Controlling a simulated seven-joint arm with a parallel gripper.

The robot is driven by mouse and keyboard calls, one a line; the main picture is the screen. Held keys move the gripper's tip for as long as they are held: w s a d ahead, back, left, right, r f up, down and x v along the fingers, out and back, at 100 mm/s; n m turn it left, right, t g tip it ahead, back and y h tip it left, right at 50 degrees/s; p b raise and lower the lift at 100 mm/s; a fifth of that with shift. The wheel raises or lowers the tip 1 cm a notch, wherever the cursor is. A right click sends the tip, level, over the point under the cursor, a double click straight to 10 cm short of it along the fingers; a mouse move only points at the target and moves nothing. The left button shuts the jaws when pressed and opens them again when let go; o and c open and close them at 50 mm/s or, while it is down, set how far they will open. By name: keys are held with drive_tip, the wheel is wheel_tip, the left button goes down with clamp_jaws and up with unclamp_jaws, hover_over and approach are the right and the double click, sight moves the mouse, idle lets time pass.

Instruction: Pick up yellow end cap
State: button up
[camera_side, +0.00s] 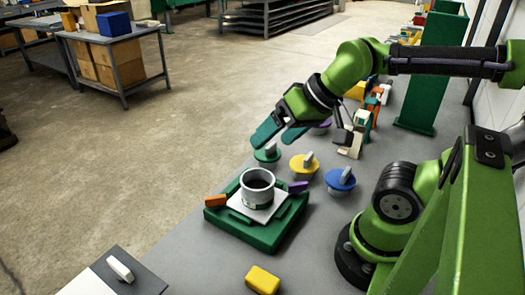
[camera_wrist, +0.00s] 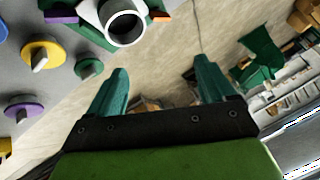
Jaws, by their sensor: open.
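The yellow end cap (camera_side: 304,163) is a flat disc with a pale upright tab. It lies on the grey bench between the green end cap (camera_side: 267,152) and the blue end cap (camera_side: 340,179). In the wrist view the yellow end cap (camera_wrist: 41,54) is at the upper left. My gripper (camera_side: 280,135) is open and empty, above the bench near the green end cap, up and left of the yellow one. In the wrist view my gripper's teal fingers (camera_wrist: 160,90) are spread apart with nothing between them.
A green fixture (camera_side: 255,238) holding a white pipe collar (camera_side: 257,188) stands in front of the caps, with orange and purple tabs at its sides. A yellow block (camera_side: 262,280) lies nearer. A purple end cap (camera_wrist: 24,108) is beyond the yellow one. Orange and white parts (camera_side: 362,125) stand behind.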

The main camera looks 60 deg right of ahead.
drive_tip(key=n+g+h, duration=0.2)
drive_tip(key=n+g, duration=0.2)
drive_tip(key=g, duration=0.3)
hover_over(310, 156)
wheel_tip(310, 156, down, 3)
drive_tip(key=f, duration=1)
drive_tip(key=shift+s+a+f, duration=0.1)
drive_tip(key=shift+a+f, duration=0.15)
drive_tip(key=shift+f, duration=0.15)
drive_tip(key=shift+d+f, duration=0.15)
drive_tip(key=shift+f, duration=1.35)
drive_tip(key=shift+d+f, duration=0.15)
drive_tip(key=shift+f, duration=1.35)
drive_tip(key=shift+c, duration=0.3)
drive_tip(key=shift+w, duration=0.2)
drive_tip(key=c, duration=1.1)
